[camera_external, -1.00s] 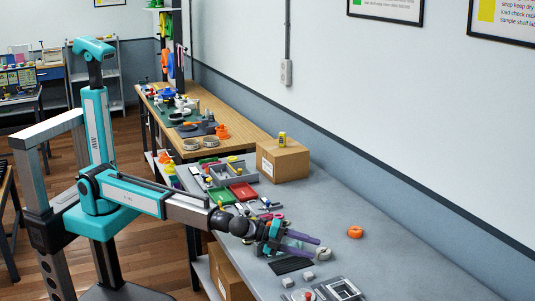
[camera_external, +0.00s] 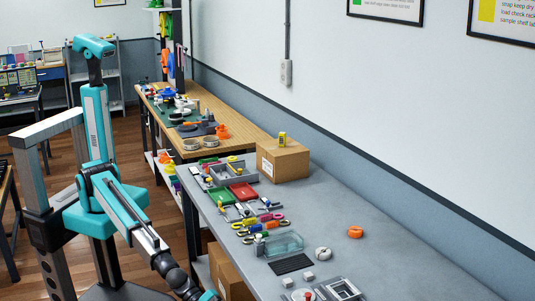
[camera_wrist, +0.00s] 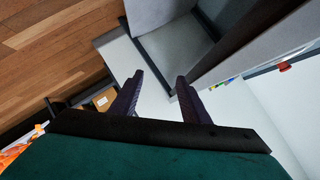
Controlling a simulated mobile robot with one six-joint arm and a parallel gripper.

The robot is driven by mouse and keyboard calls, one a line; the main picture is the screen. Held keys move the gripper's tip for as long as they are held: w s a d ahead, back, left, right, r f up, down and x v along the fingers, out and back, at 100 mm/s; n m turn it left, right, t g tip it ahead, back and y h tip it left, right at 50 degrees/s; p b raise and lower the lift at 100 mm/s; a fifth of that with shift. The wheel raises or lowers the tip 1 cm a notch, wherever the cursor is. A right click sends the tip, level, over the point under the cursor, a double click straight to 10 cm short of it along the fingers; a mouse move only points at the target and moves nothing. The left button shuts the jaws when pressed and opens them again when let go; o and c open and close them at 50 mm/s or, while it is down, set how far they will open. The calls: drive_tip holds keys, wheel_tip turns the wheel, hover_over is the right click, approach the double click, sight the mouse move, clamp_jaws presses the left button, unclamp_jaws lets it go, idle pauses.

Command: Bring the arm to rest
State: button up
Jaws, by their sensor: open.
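My gripper (camera_wrist: 158,92) shows in the wrist view as two dark purple fingers, spread apart with nothing between them. Past the fingertips are a pale shelf or panel surface and the wood floor. In the external view my arm bends down and forward beside the grey bench (camera_external: 385,265). The arm's wrist end reaches the bottom edge of that picture, and the fingers are cut off there.
Several colored small items lie near the bench's left edge. Open wood floor (camera_wrist: 50,50) shows in the wrist view.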

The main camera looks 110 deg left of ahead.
drive_tip(key=s+a+f+n+g+y+p, duration=0.45)
drive_tip(key=s+a+f+n+g, duration=0.35)
drive_tip(key=s+a+f, duration=1.6)
drive_tip(key=s+a+f+n+g, duration=0.1)
drive_tip(key=s+a+g, duration=0.2)
drive_tip(key=s, duration=0.6)
drive_tip(key=s+a+f+n+g, duration=0.2)
drive_tip(key=s+a, duration=0.3)
drive_tip(key=s, duration=0.4)
drive_tip(key=s+a+f+n+g, duration=0.1)
drive_tip(key=s+a+g, duration=0.3)
drive_tip(key=s, duration=0.5)
drive_tip(key=shift+s+a+f+n+g, duration=0.2)
drive_tip(key=shift+s+n+g, duration=0.1)
drive_tip(key=shift+n, duration=0.4)
drive_tip(key=shift+w+h, duration=0.1)
drive_tip(key=shift+h, duration=0.15)
